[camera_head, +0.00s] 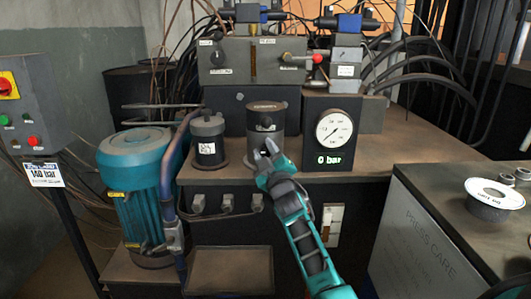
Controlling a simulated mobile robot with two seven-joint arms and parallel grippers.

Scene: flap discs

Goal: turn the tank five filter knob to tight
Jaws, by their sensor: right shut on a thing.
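A dark grey cylindrical filter housing (281,118) stands on the tank top in the middle, with a small label on its upper rim and a black part on its front. My right gripper (264,151) reaches up from the lower right to the lower front of this housing. Its fingers are shut on a small dark knob there, which they mostly hide. The knob's pointer and marks are too small to read. My left gripper is not in view.
A gauge (334,127) above a "0 bar" display stands just right of the housing. A valve block (232,60) with a red-tipped lever is behind. A blue motor (134,165) stands at left, a cabinet (430,200) at right.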

